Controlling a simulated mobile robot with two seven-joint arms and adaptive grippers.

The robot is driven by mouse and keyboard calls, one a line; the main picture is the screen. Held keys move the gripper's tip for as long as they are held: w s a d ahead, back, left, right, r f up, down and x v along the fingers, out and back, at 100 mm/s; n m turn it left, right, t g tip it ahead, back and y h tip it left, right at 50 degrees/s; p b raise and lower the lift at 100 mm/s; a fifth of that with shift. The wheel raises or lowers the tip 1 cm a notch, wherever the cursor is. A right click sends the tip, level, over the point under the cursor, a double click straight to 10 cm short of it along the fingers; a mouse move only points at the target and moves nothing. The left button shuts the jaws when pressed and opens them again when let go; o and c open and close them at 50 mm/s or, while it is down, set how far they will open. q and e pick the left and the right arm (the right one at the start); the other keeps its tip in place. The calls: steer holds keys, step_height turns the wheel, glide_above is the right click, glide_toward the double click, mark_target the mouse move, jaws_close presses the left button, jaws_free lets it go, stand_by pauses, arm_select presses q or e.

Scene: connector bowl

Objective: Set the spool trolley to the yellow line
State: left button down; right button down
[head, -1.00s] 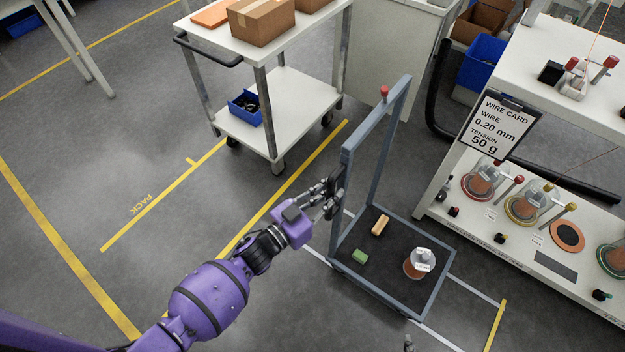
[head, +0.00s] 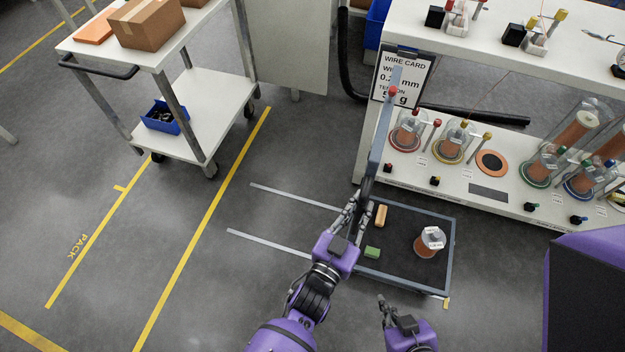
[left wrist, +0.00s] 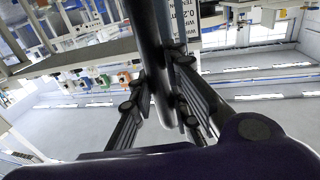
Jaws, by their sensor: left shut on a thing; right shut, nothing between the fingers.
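The spool trolley (head: 451,245) has a blue-grey frame, a dark deck and a tall handle frame with a red knob. A copper spool (head: 427,246) with a clear cover stands upright on its deck. My left gripper (head: 362,196) is shut on the handle frame; in the left wrist view, its fingers flank the dark handle bar (left wrist: 150,35). A short yellow line end (head: 446,303) shows at the trolley's lower right corner; the trolley hides the rest, so exact alignment cannot be told. My right gripper (head: 383,302) is shut and empty, below the trolley, apart from it.
A tan block (head: 380,215) and a green block (head: 372,252) lie on the deck. The spool bench (head: 455,180) stands close behind the trolley. Pale guide lines (head: 290,196) run across clear floor to its left. A white cart (head: 215,108) with boxes stands farther left.

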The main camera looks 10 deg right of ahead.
arm_select(q)
steer(key=shift+s+d+f, duration=0.1)
steer(key=shift+s+d, duration=0.3)
steer(key=shift+d, duration=0.3)
steer(key=shift+s+d+r, duration=0.1)
steer(key=shift+s+d, duration=0.35)
steer(key=shift+d, duration=0.2)
steer(key=shift+s+d+f, duration=0.1)
steer(key=shift+s+d, duration=0.3)
steer(key=shift+d, duration=0.3)
arm_select(e)
steer(key=shift+s+f, duration=0.3)
steer(key=shift+f, duration=0.1)
arm_select(q)
steer(key=c, duration=1.6)
jaws_free()
steer(key=shift+c, duration=0.2)
steer(key=v, duration=1.2)
arm_select(e)
steer(key=shift+s+d, duration=0.1)
steer(key=shift+s, duration=0.25)
